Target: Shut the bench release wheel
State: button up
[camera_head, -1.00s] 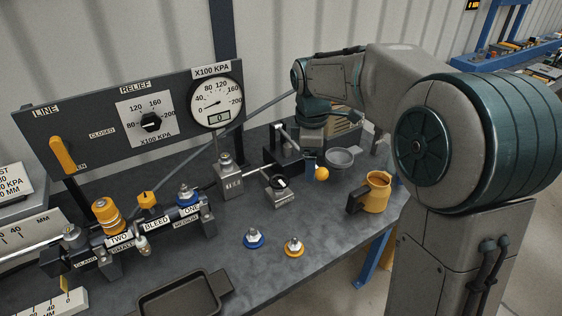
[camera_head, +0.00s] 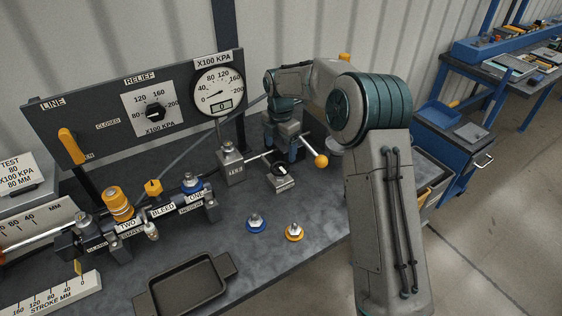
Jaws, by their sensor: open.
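A small block with a dark round knob (camera_head: 281,171) with a pale pointer stands on the bench. It looks like the release wheel, but its label is too small to read. My gripper (camera_head: 283,151) is just above and behind this knob, pointing down, with its jaws open and nothing seen in them. The fingertips are small and partly lost against the dark pump body, so I cannot tell whether they touch anything. A lever with a yellow ball end (camera_head: 321,160) sticks out to the right, close beside my gripper.
A black tray (camera_head: 187,285) lies at the front. The gauge (camera_head: 218,92) panel stands behind. Coupler valves (camera_head: 150,208) line the left. My arm covers the bench's right end.

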aim_at(281, 166)
notch_tip(281, 166, down, 7)
jog(key=shift+f+p, duration=0.1)
jog(key=shift+p, duration=0.45)
jog(key=c, duration=1)
